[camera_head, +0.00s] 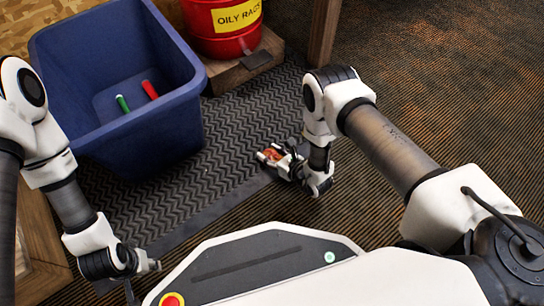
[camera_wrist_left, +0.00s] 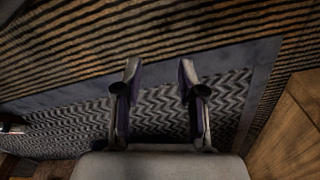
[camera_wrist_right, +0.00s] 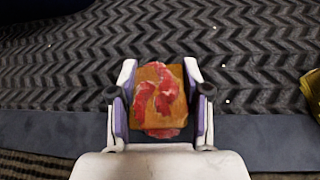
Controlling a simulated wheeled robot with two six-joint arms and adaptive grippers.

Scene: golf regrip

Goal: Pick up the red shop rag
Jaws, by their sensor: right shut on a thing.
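The red shop rag (camera_wrist_right: 166,97) is a crumpled red and orange-brown bundle between the fingers of my right gripper (camera_wrist_right: 160,92) in the right wrist view. These fingers are shut on it from both sides. In the head view the rag (camera_head: 271,154) shows as a small red-orange patch at my right gripper (camera_head: 276,160), low over the edge of the grey mat. My left gripper (camera_wrist_left: 160,80) is open and empty, with its fingers well apart over the mat. It also shows at the lower left of the head view (camera_head: 141,279).
A blue bin (camera_head: 180,110) stands at the upper left with a green and a red handle-like thing inside. A red "OILY RAGS" can (camera_head: 222,40) stands behind it on a wooden block. Grey chevron mat (camera_head: 180,205) lies between. A yellowish thing (camera_wrist_right: 312,95) is cut off at the right wrist view's edge.

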